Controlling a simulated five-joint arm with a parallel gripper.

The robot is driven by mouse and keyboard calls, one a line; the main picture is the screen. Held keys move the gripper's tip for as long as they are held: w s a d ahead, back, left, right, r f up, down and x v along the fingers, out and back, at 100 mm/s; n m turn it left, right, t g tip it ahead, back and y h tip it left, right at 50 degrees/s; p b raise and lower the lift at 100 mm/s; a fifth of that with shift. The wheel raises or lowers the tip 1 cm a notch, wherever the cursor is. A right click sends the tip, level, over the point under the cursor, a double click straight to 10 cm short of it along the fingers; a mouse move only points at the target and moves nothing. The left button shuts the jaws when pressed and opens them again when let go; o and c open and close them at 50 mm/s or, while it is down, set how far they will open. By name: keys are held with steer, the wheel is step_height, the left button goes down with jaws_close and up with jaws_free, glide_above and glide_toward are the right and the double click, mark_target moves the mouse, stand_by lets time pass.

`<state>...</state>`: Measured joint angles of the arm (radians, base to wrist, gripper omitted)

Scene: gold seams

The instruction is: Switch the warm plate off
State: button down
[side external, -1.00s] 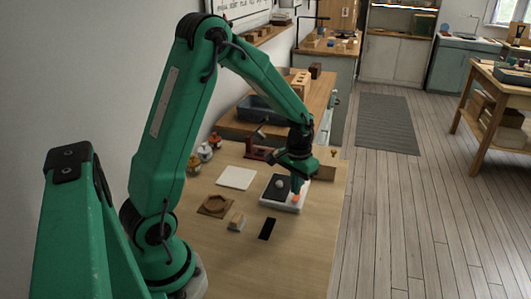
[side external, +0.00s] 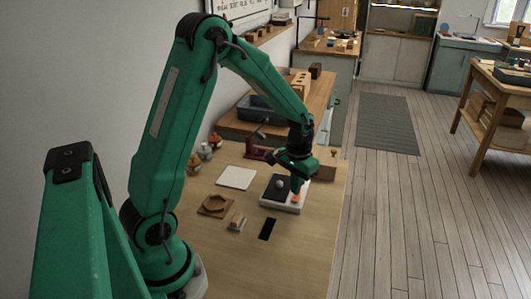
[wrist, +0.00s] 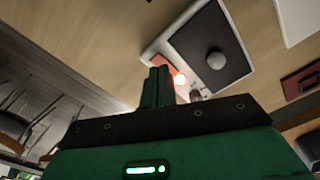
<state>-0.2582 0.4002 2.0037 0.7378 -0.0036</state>
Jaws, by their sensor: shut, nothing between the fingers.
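The warm plate (side external: 292,209) is a white box with a dark square top on the wooden table; it also shows in the wrist view (wrist: 158,45). A grey rounded lump (wrist: 215,58) sits on the dark top. An orange-red switch (wrist: 163,62) lies along one edge of the plate, with a bright glowing lamp (wrist: 180,80) beside it. My gripper (side external: 296,186) is shut and empty, pointing down over the switch end of the plate. In the wrist view its fingers (wrist: 157,72) partly cover the switch; I cannot tell whether they touch it.
A white square (side external: 237,178), a wooden ring piece (side external: 215,205), a small block (side external: 237,221) and a black rectangle (side external: 267,229) lie near the plate. A red stand (side external: 257,152) and a wooden block (side external: 327,165) stand behind. The table's front is clear.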

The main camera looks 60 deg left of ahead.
steer(key=shift+f, duration=1.35)
stand_by(1.3)
steer(key=shift+r, duration=3.55)
steer(key=shift+r, duration=0.1)
step_height(320, 180, up, 10)
steer(key=m+t, duration=0.1)
steer(key=t, duration=0.1)
glide_above(295, 200)
steer(key=s+d, duration=0.5)
steer(key=s, duration=0.1)
steer(key=s+d+r+m+t, duration=0.1)
steer(key=s+d+r, duration=0.1)
steer(key=s, duration=0.3)
steer(key=s+d+r+m+t, duration=0.1)
steer(key=s+d+r+t, duration=0.1)
steer(key=s, duration=0.4)
steer(key=shift+d+r+t, duration=0.2)
steer(key=shift+d+t, duration=0.1)
steer(key=shift+d, duration=0.2)
